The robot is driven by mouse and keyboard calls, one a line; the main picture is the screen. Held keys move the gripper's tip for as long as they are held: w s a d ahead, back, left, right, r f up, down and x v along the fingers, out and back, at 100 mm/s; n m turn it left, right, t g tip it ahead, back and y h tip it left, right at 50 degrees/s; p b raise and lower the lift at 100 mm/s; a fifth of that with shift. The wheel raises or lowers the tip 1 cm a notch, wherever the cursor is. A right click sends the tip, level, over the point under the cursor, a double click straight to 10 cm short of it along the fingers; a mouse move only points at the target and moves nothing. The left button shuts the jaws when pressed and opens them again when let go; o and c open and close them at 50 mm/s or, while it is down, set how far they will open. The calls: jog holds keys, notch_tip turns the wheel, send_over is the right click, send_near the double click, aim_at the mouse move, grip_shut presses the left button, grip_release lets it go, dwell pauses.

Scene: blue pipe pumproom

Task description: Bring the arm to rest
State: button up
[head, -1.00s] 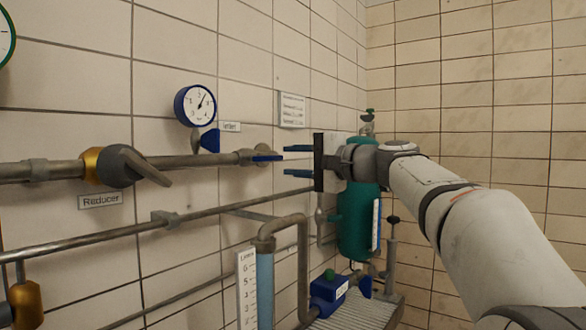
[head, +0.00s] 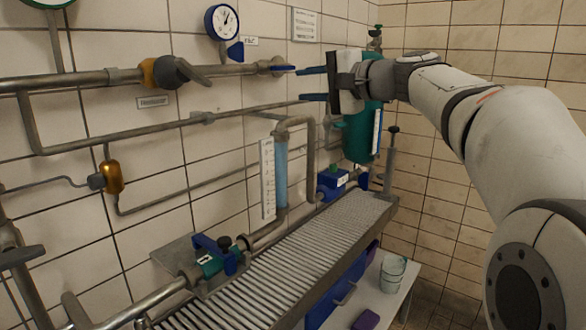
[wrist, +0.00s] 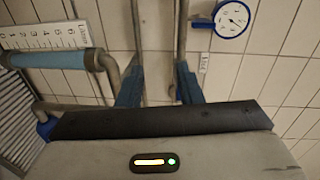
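My gripper (head: 302,85) is at the end of my arm, raised in front of the tiled wall. Its two blue fingers are spread apart with nothing between them. In the wrist view the gripper (wrist: 160,70) also shows open, with pipework behind the fingers. In the head view the fingertips appear close to the blue handle (head: 282,68) of a valve on the upper pipe (head: 225,71). I cannot tell the gap in depth between them.
A teal cylinder (head: 359,138) stands partly behind my gripper. Below are a ribbed grey bench top (head: 290,262), a blue-handled valve (head: 215,255), a level gauge (head: 281,172) and a bucket (head: 392,273). A round dial (head: 222,21) hangs above the upper pipe.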

jog(key=s+d+f+n+g+h+p, duration=0.2)
jog(key=s+d+f+h+p, duration=0.2)
jog(key=s+f, duration=0.5)
jog(key=s+d+f+n+g+h+p, duration=0.2)
jog(key=s+d+f+g+h+p, duration=0.1)
jog(key=s+f, duration=0.6)
jog(key=s+d+f+n+g+h+p, duration=0.3)
jog(key=s+f+h+p, duration=0.3)
jog(key=s+f, duration=0.3)
jog(key=shift+s+d+p, duration=0.45)
jog(key=shift+s+d, duration=0.4)
jog(key=shift+s, duration=0.3)
